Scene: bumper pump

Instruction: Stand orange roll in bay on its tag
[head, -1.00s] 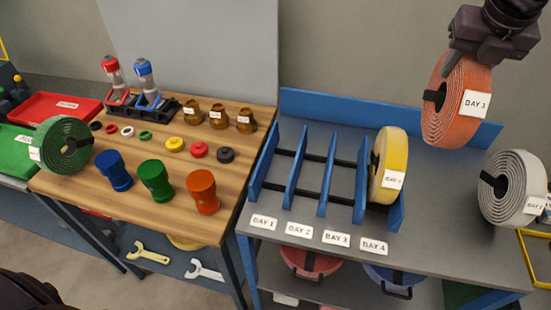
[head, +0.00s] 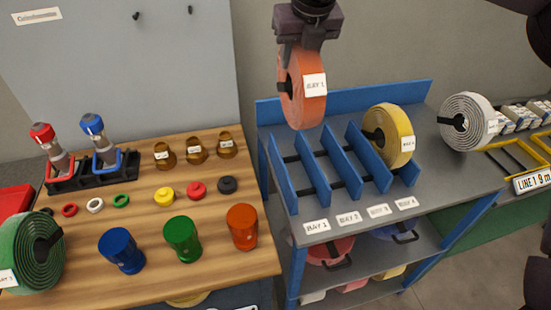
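The orange roll (head: 303,100) hangs upright in my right gripper (head: 302,48), which is shut on its top edge. Its white tag faces me and seems to read BAY 1, though the print is blurred. The roll is above the left part of the blue rack (head: 313,172), apart from the dividers. The bay label (head: 316,226) at the far left seems to read BAY 1. The bays at the left and middle look empty. A yellow roll (head: 383,128) stands in the rightmost bay. My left gripper is out of view.
A white roll (head: 463,120) stands on the grey bench right of the rack. A green roll (head: 25,255) is on the wooden table at left, with coloured cups, rings and small brown pieces. A blue back board (head: 415,95) edges the bench behind the rack.

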